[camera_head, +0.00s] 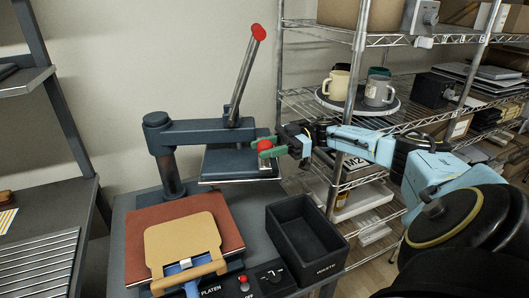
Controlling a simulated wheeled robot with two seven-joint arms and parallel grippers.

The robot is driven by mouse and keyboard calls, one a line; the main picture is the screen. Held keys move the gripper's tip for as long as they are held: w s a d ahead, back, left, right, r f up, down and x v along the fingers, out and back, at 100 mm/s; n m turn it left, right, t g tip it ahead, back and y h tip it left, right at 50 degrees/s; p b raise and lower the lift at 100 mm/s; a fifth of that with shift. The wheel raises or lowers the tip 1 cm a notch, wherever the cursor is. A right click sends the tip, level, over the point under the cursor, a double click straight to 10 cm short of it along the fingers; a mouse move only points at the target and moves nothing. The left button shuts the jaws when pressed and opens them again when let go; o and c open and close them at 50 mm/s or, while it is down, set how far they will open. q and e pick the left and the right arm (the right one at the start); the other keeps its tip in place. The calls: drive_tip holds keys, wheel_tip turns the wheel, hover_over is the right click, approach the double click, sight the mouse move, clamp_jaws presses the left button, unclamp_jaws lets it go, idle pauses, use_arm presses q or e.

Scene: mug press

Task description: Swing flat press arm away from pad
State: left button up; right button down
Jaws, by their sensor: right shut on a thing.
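The flat press arm (205,131) is dark blue-grey and reaches right from its upright post (170,170). A flat plate (238,164) hangs under its right part, to the right of and behind the pad. A long lever with a red knob (258,33) rises from the arm. The reddish-brown pad (143,230) has a tan piece (184,246) lying on it. My left gripper is not in view.
A black waste bin (305,240) stands right of the press controls. A wire shelf rack (345,110) stands at the right, with mugs on a round tray (357,103). A grey table (40,235) is at the left.

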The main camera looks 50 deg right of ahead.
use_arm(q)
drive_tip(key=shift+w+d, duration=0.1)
use_arm(e)
drive_tip(key=shift+w+r, duration=0.1)
drive_tip(key=c, duration=1.3)
unclamp_jaws()
drive_tip(key=o, duration=0.4)
wheel_tip(320, 180, up, 9)
drive_tip(key=shift+f+p, duration=0.1)
drive_tip(key=shift+p, duration=0.6)
drive_tip(key=shift+r, duration=0.35)
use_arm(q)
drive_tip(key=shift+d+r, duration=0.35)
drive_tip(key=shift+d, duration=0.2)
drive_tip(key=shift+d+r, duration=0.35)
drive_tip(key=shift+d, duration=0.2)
use_arm(e)
drive_tip(key=shift+r, duration=0.2)
